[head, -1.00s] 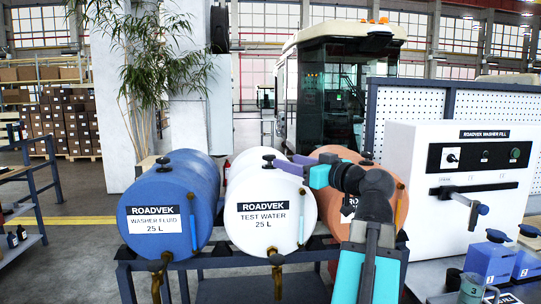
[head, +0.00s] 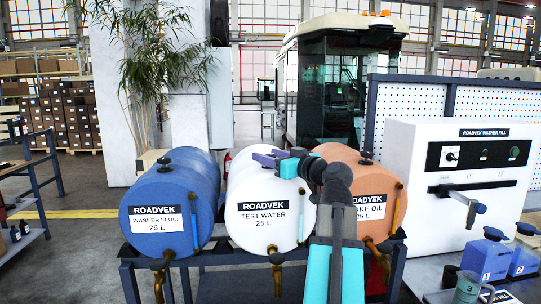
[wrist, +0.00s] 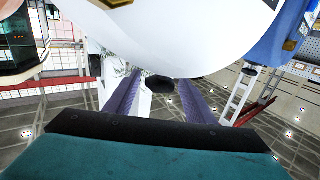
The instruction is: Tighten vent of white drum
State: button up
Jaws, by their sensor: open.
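The white drum (head: 266,190) labelled TEST WATER lies on its side in the rack between the blue and orange drums. My gripper (head: 268,157) is at the top of the white drum, near its front, and its purple fingers hide the vent in the head view. In the wrist view the white drum (wrist: 180,35) fills the upper middle. The dark round vent (wrist: 160,84) shows just below its edge, between the open fingers (wrist: 158,88). Gaps show on both sides of the vent, so the fingers appear not to grip it.
The blue drum (head: 168,205) with its own black vent (head: 164,161) is on the left. The orange drum (head: 374,185) with its vent (head: 366,158) is on the right, behind my arm.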

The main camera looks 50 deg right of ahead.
jog(key=c, duration=1.1)
jog(key=shift+o, duration=0.2)
